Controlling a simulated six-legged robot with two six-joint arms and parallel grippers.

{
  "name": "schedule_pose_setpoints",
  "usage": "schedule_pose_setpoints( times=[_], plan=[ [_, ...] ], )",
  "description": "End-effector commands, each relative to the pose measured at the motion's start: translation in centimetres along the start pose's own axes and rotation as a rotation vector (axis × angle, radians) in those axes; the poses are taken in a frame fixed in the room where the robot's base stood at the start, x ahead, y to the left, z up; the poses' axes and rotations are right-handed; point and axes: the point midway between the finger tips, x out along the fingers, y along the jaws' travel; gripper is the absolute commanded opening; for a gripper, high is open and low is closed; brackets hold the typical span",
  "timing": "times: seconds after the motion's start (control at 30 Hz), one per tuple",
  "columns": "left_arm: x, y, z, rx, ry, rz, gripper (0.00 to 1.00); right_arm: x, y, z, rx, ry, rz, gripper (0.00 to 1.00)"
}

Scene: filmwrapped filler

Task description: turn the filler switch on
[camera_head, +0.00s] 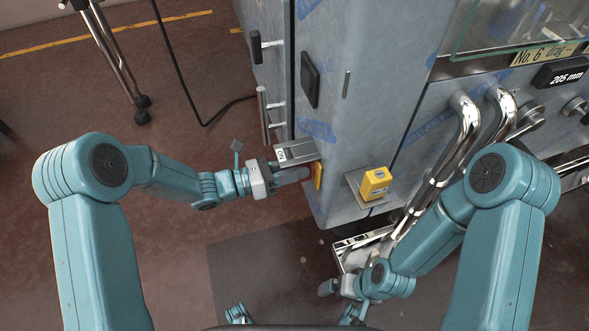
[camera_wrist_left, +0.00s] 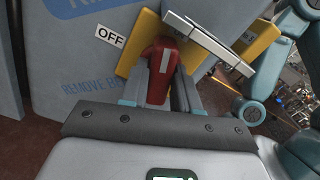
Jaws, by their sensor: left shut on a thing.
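The filler switch has a red handle (camera_wrist_left: 157,70) with a white stripe on a yellow plate (camera_wrist_left: 258,47), on the grey machine's side. In the head view the yellow plate (camera_head: 318,176) shows as a thin strip, with the red handle mostly hidden. My left gripper (camera_head: 297,174) is at the switch; in the left wrist view its fingers (camera_wrist_left: 162,88) are shut on the red handle, one on each side. An OFF label (camera_wrist_left: 109,36) is left of the handle there. An ON label (camera_head: 282,155) sits by a metal flap (camera_head: 299,151) above the gripper. My right gripper (camera_head: 338,287) is low beside chrome pipework; its jaws are unclear.
A yellow box (camera_head: 376,183) on a small bracket stands out from the machine right of the switch. Chrome pipes (camera_head: 462,130) run down further right. Door handles (camera_head: 263,112) jut out above the switch. The floor (camera_head: 180,100) to the left is mostly clear.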

Motion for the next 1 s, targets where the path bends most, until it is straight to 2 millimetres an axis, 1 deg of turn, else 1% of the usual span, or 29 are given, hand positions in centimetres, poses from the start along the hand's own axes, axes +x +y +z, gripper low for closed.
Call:
schedule_pose_setpoints(
  times=[0.03, 0.2, 0.4, 0.63, 1.0],
  plan=[
    [-0.1, 0.1, -0.2, 0.039, 0.0, 0.0, 0.0, 0.4, 0.1, 0.0, 0.0, 0.0, 0.0, 1.0],
    [0.0, 0.1, -0.2, 0.166, 0.0, 0.0, 0.0, 1.1, 0.4, 0.0, 0.0, 0.0, 0.0, 1.0],
    [0.0, 0.1, -0.1, 0.273, 0.0, 0.0, 0.0, 1.6, 0.6, 0.0, 0.0, 0.0, 0.0, 1.0],
    [0.0, 0.0, -0.1, 0.338, 0.001, 0.001, 0.0, 1.9, 0.7, 0.0, 0.0, 0.0, 0.0, 1.0],
    [-0.1, 0.0, -0.1, 0.358, 0.001, 0.0, 0.0, 1.9, 0.7, 0.0, 0.0, 0.0, 0.0, 1.0]
  ],
)
